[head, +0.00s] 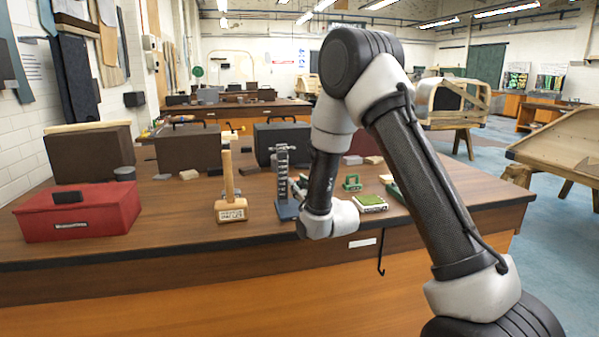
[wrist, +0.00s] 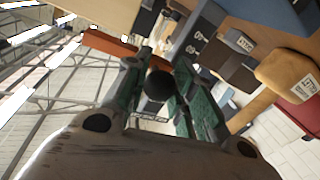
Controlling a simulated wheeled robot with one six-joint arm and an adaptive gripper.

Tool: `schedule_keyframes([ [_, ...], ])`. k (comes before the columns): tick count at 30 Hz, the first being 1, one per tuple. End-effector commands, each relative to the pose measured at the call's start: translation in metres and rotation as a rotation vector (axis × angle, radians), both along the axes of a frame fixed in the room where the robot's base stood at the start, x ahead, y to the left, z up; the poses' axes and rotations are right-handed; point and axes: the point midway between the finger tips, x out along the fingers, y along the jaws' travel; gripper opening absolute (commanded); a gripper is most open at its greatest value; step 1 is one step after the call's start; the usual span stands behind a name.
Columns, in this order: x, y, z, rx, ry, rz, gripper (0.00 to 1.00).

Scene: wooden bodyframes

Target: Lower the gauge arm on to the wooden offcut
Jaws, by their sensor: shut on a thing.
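A tall gauge stand with a blue base (head: 288,209) and a dark notched upright (head: 282,165) stands on the bench in the head view. My arm's wrist is just right of it and covers part of that area. My gripper (wrist: 160,88) shows in the wrist view, its fingers closed around a dark round knob (wrist: 158,86). I cannot tell for sure that the knob is on the gauge arm, or how high that arm is. I cannot pick out the wooden offcut with certainty.
A wooden mallet (head: 231,209) stands handle-up left of the stand, with a red toolbox (head: 78,212) farther left. A green-topped block (head: 370,204) and a small green frame (head: 352,183) sit to the right. Dark cases (head: 188,148) stand behind. The bench's front edge is near.

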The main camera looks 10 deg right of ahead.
Motion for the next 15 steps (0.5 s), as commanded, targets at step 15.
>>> schedule_keyframes([
  [15, -0.0004, -0.0001, -0.012, 0.0, 0.001, 0.0, 0.36],
])
